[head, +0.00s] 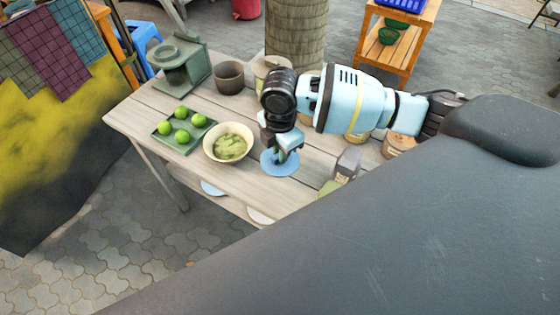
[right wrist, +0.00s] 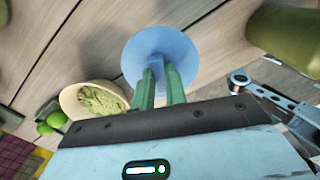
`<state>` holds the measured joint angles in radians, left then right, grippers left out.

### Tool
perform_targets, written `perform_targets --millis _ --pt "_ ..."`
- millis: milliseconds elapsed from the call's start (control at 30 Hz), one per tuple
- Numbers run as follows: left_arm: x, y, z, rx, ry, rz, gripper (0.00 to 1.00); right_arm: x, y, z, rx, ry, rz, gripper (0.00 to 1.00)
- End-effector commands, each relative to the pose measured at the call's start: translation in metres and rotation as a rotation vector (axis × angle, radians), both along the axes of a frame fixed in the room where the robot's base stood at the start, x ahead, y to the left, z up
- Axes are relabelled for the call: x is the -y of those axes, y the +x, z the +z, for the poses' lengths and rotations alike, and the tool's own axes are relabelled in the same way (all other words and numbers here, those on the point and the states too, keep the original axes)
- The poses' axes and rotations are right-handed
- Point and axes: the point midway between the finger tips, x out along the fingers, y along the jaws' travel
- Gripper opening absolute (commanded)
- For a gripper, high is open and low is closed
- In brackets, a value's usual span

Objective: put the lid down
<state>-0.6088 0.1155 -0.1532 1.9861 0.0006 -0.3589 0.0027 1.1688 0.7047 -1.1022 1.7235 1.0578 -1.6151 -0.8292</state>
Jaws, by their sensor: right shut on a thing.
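The lid (head: 279,168) is a round blue disc with a knob, at the table's front part, right of the bowl. In the right wrist view the lid (right wrist: 150,48) shows its blue face, with the knob between the green fingertips. My right gripper (head: 281,156) is shut on the lid's knob, pointing down; it also shows in the right wrist view (right wrist: 158,80). Whether the lid touches the table or hangs just above it, I cannot tell. My left gripper is not in view.
A cream bowl (head: 210,144) of green mash is left of the lid. A green tray (head: 162,139) with several limes (head: 182,136) lies farther left. A dark clay mortar (head: 229,79) and a green stand (head: 177,72) are behind. A grey-topped container (head: 348,163) stands right of the lid.

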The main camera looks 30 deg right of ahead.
Motion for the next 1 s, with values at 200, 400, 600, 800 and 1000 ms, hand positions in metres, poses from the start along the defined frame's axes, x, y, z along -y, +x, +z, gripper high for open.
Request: perform_targets --millis 200,400,600,800,1000 --pt "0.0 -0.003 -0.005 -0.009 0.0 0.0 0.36 0.0 -0.002 -0.031 -0.007 -0.002 -0.001 0.0" --pt "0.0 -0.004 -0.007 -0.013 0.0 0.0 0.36 0.0 -0.001 -0.049 -0.002 -0.001 0.0 0.0" --pt "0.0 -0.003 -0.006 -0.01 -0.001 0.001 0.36 0.0 0.0 -0.048 -0.001 -0.001 0.0 0.0" --pt "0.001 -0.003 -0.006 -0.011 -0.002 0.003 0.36 0.0 0.0 -0.051 -0.001 -0.001 0.0 0.17" --pt "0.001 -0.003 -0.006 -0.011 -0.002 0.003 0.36 0.0 0.0 -0.051 -0.001 -0.001 0.0 0.35"
